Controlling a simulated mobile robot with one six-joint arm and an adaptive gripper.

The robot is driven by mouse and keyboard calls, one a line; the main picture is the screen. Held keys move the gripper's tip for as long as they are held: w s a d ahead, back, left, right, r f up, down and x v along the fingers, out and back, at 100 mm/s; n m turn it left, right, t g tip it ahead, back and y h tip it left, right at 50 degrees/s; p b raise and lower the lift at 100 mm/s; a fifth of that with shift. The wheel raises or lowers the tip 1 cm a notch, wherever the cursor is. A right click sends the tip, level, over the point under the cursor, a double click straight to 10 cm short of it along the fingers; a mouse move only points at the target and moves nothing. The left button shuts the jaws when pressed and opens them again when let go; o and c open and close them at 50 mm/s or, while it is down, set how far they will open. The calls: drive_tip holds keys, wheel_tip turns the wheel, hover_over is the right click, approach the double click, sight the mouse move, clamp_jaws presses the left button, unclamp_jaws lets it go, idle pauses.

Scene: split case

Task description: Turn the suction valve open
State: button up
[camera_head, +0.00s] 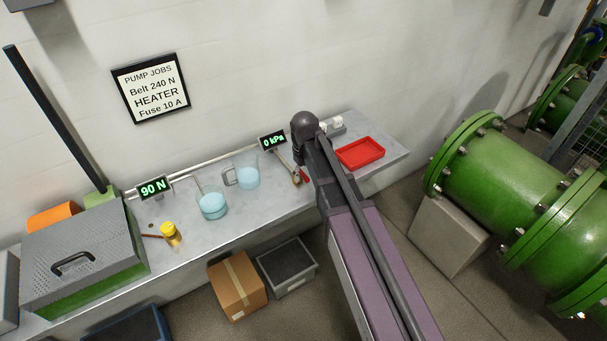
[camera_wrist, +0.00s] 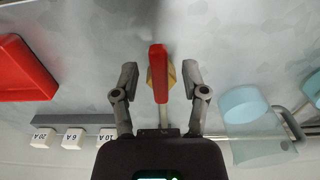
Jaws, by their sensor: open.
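The suction valve has a red lever (camera_wrist: 159,72) and a brass body (camera_wrist: 171,76), mostly under the lever in the wrist view. The lever runs up and down in that picture. My gripper (camera_wrist: 160,80) is open, with one finger on each side of the lever. Gaps show between the lever and both fingers. In the head view the valve's brass part (camera_head: 296,179) shows on the bench beside my arm, at the end of a thin pipe. My fingers cannot be made out there.
On the bench (camera_head: 190,255) are a red tray (camera_head: 361,152), a jug (camera_head: 247,172), a beaker (camera_head: 212,206) and a yellow-capped bottle (camera_head: 170,234). A display (camera_head: 272,140) reads 0 kPa; another (camera_head: 153,187) reads 90 N. Labelled white fuse blocks (camera_wrist: 74,138) sit near my gripper.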

clamp_jaws()
drive_tip(key=shift+w+d+n, duration=0.1)
drive_tip(key=shift+n, duration=0.3)
drive_tip(key=n, duration=0.2)
drive_tip(key=w+d+n, duration=0.1)
drive_tip(key=n, duration=0.1)
drive_tip(key=shift+w, duration=0.1)
drive_tip(key=n, duration=0.1)
drive_tip(key=w+n, duration=0.1)
drive_tip(key=n, duration=0.2)
drive_tip(key=shift+w+d+n, duration=0.25)
drive_tip(key=shift+d+n, duration=0.05)
drive_tip(key=n, duration=0.1)
drive_tip(key=w+n, duration=0.1)
drive_tip(key=n, duration=0.2)
drive_tip(key=shift+w, duration=0.3)
drive_tip(key=n, duration=0.3)
drive_tip(key=w+n, duration=0.1)
drive_tip(key=shift+w+a+n, duration=0.1)
drive_tip(key=shift+a+n, duration=0.2)
drive_tip(key=shift+a, duration=0.1)
